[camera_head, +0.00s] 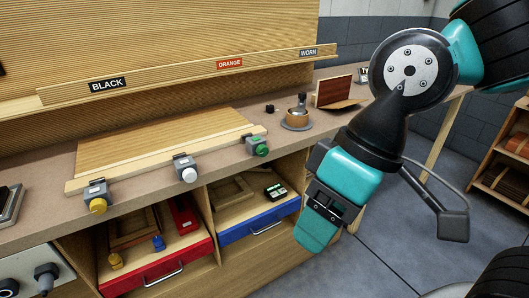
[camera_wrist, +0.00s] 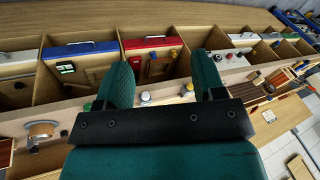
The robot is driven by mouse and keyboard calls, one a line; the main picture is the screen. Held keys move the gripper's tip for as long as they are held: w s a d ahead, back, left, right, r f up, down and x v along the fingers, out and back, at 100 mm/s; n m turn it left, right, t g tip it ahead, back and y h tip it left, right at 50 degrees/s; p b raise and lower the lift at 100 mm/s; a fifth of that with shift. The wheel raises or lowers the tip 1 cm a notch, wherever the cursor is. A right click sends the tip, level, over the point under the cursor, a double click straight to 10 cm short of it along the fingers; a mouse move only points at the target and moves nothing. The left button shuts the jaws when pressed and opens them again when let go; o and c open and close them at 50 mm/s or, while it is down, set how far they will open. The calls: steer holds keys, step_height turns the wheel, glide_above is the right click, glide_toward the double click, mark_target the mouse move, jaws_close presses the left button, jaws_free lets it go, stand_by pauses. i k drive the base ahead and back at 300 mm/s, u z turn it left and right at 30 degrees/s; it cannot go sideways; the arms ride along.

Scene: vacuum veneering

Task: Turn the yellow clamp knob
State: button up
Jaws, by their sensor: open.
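The yellow clamp knob (camera_head: 98,206) is on the leftmost of three grey clamps along the front edge of the wooden board (camera_head: 165,150). A white knob (camera_head: 189,174) and a green knob (camera_head: 262,150) sit on the other two clamps. My gripper (camera_head: 318,238) is open and empty, in front of the bench to the right of the clamps, well apart from the yellow knob. In the wrist view my gripper (camera_wrist: 161,64) shows both teal fingers spread. The white knob (camera_wrist: 146,97) and yellow knob (camera_wrist: 188,89) appear in the gap between them, farther off.
Below the bench are a red drawer (camera_head: 160,270) and a blue drawer (camera_head: 258,227) in open shelves. A round wooden-and-metal item (camera_head: 297,119) and a red-brown panel (camera_head: 333,91) stand on the bench's right. A labelled wooden ledge (camera_head: 180,79) runs behind. Floor space is free at the right.

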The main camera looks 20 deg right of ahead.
mark_target(98, 206)
steer(key=k, duration=0.5)
steer(key=u, duration=3.1)
steer(key=i, duration=0.55)
steer(key=z, duration=1.95)
steer(key=i, duration=0.35)
steer(key=z, duration=0.1)
